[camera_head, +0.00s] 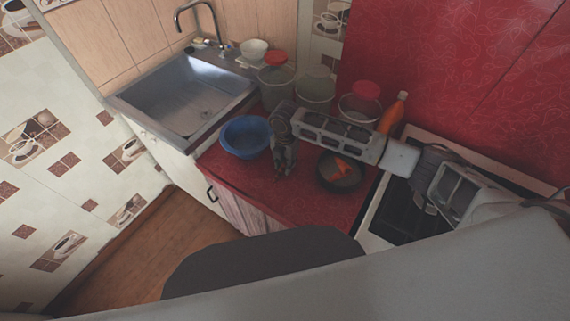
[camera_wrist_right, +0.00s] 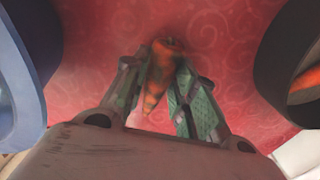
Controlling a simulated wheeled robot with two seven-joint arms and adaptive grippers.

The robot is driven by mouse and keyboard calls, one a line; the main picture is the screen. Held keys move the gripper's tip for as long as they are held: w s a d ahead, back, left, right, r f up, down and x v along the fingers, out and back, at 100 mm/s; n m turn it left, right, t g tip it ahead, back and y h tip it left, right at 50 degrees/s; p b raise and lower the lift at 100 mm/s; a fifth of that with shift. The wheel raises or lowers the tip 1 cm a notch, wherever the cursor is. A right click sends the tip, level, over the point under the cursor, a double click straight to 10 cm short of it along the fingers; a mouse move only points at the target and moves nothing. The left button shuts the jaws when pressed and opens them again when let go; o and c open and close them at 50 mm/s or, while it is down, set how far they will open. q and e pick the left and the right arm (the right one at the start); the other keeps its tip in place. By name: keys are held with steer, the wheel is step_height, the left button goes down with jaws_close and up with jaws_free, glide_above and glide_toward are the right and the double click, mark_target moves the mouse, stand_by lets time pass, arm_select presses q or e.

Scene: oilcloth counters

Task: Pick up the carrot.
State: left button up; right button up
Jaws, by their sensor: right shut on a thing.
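The carrot (camera_wrist_right: 157,78) is orange with dark patches and shows in the right wrist view between the two fingers of my right gripper (camera_wrist_right: 165,85). The gripper is shut on it, and the red counter is behind it. In the head view my right gripper (camera_head: 284,165) points down at the counter between the blue bowl and the dark pan; the carrot there is hidden by the gripper. I cannot tell whether the carrot touches the counter. My left gripper is not in view.
A blue bowl (camera_head: 245,137) stands left of the gripper and a dark pan (camera_head: 325,182) with orange pieces stands right. Clear containers (camera_head: 315,90) with red lids and an orange bottle (camera_head: 392,114) are behind. A sink (camera_head: 190,100) is at left, a stove (camera_head: 375,218) at right.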

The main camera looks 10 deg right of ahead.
mark_target(285, 164)
step_height(285, 164, up, 10)
stand_by(0.6)
steer(key=shift+f, duration=0.1)
stand_by(0.8)
